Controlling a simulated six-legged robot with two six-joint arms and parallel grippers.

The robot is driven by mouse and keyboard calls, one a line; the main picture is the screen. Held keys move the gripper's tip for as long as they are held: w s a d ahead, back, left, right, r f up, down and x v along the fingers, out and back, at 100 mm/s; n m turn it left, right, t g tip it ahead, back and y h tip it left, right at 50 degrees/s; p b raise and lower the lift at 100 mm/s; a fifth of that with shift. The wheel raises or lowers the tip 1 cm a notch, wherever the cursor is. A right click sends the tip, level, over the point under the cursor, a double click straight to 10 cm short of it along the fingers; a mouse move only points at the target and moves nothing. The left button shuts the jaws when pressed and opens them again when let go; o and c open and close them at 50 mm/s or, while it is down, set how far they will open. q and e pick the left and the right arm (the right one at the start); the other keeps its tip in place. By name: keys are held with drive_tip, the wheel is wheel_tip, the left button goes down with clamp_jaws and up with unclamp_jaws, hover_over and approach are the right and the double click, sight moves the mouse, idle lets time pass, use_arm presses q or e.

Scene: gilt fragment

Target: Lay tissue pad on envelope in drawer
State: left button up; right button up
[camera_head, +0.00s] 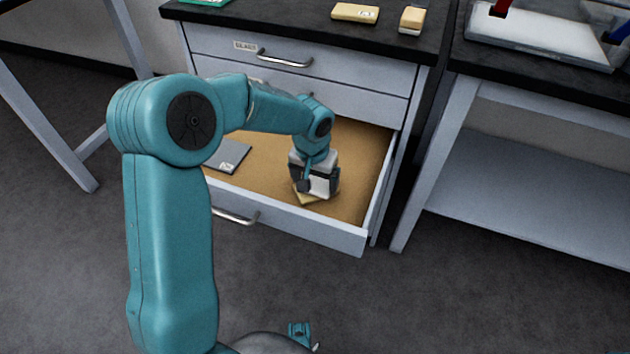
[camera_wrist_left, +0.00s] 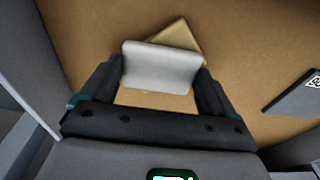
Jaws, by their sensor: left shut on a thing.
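The open drawer (camera_head: 355,165) has a tan bottom and light grey walls. My left gripper (camera_head: 316,188) is down inside it, toward the front right. It is shut on the white tissue pad (camera_wrist_left: 162,70), which spans between both fingers in the left wrist view. The tan envelope (camera_wrist_left: 182,36) lies on the drawer bottom, turned at an angle and partly hidden behind the pad. A corner of the envelope (camera_head: 306,198) shows below the gripper in the head view. I cannot tell whether pad and envelope touch.
A dark grey flat piece with a label (camera_head: 229,154) lies in the drawer's left part; it also shows in the left wrist view (camera_wrist_left: 296,97). Closed drawers (camera_head: 300,62) are above. Small blocks stand on the dark countertop (camera_head: 290,22). A side table is at right.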

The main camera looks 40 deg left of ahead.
sight(313, 189)
use_arm(q)
drive_tip(key=shift+f, duration=0.2)
drive_tip(key=o, duration=0.7)
drive_tip(key=shift+o, duration=0.2)
drive_tip(key=shift+r, duration=0.3)
wheel_tip(313, 189, up, 12)
drive_tip(key=s+p, duration=0.1)
drive_tip(key=p, duration=0.3)
drive_tip(key=shift+s+d, duration=0.2)
drive_tip(key=shift+s+f, duration=0.15)
